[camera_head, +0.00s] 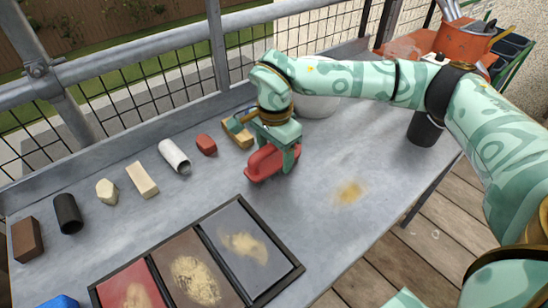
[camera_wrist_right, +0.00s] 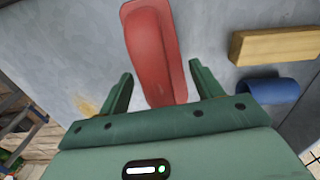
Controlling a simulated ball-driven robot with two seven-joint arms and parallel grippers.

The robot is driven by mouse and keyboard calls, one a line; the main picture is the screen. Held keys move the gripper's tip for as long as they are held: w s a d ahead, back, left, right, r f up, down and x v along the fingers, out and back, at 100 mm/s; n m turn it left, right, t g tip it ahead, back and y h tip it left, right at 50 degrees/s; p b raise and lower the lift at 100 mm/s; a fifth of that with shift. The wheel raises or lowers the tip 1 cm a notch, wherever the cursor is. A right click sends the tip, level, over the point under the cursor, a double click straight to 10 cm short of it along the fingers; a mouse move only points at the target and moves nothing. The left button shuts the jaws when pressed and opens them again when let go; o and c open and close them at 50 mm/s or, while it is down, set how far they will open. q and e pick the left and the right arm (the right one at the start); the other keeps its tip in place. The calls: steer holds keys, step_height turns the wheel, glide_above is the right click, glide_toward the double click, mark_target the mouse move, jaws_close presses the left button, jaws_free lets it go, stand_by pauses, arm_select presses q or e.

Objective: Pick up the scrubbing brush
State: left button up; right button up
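The red scrubbing brush (camera_head: 264,165), a rounded piece with a raised handle, is on the grey table in the head view. My right gripper (camera_head: 276,153) is over it, pointing down. In the right wrist view the brush (camera_wrist_right: 153,45) runs lengthwise between the open fingers of the right gripper (camera_wrist_right: 160,75). Gaps show on both sides, so the fingers are not closed on it. The bristles are hidden. My left gripper is not in view.
A wooden block (camera_wrist_right: 272,45) and a blue cylinder (camera_wrist_right: 268,91) lie beside the brush. A row of small blocks and tubes lines the table's back. A dark-framed tray (camera_head: 285,284) with dusty tiles is in front. A dusty patch (camera_head: 350,192) lies on clear table to the right.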

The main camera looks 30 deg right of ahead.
steer(key=c, duration=0.7)
